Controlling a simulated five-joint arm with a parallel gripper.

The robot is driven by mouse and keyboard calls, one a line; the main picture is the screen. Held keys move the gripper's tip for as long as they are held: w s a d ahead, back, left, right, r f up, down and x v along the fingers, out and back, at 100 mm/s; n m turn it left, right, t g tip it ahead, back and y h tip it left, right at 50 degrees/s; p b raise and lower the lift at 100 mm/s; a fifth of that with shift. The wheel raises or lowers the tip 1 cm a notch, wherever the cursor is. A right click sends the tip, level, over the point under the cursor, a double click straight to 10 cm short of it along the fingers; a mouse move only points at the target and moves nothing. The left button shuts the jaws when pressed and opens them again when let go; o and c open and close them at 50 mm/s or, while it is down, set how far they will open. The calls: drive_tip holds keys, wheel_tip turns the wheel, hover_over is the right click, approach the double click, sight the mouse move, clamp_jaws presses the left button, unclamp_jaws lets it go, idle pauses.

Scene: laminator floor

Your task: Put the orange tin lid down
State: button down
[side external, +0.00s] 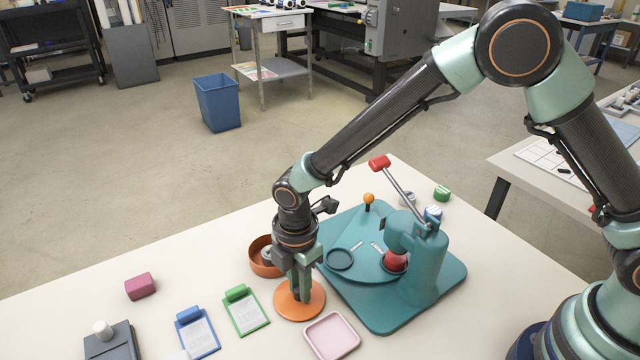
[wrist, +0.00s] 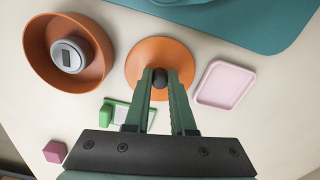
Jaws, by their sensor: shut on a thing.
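The orange tin lid (side external: 313,303) is a flat round disc with a dark knob at its centre. In the side view it is low at the table top, between the green clipboard and the teal press; I cannot tell whether it touches the table. My gripper (side external: 301,297) points down over it. In the wrist view the fingers of my gripper (wrist: 160,78) are shut on the dark knob of the lid (wrist: 148,50). The orange tin (wrist: 36,48) stands open beside the lid, with a grey round thing (wrist: 68,55) inside it; in the side view my arm partly hides the tin (side external: 259,262).
A pink tray (side external: 331,337) lies close to the lid. A green clipboard (side external: 246,311) and a blue clipboard (side external: 198,334) lie to the left. The teal press (side external: 430,275) stands to the right. A magenta block (side external: 140,286) sits further left, with bare table around it.

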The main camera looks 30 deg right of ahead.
drive_tip(key=shift+f, duration=0.1)
drive_tip(key=c, duration=0.8)
unclamp_jaws()
drive_tip(key=shift+o, duration=0.2)
drive_tip(key=d+r+m+t, duration=0.1)
drive_tip(key=d+r+m, duration=0.15)
drive_tip(key=r, duration=0.65)
drive_tip(key=d+r+m, duration=0.2)
drive_tip(key=d+r, duration=0.2)
drive_tip(key=r, duration=0.4)
drive_tip(key=s+d+r+m+t, duration=0.2)
drive_tip(key=s+d+r+m, duration=0.1)
drive_tip(key=d+m, duration=0.5)
drive_tip(key=s+d+r+m+t, duration=0.2)
drive_tip(key=s+d+r+m, duration=0.2)
drive_tip(key=d+m, duration=0.3)
drive_tip(key=s+d, duration=0.1)
drive_tip(key=d, duration=0.2)
drive_tip(key=shift+s+d+m+t, duration=0.2)
drive_tip(key=shift+s+m+t, duration=0.1)
drive_tip(key=shift+m, duration=0.05)
drive_tip(key=shift+r, duration=0.1)
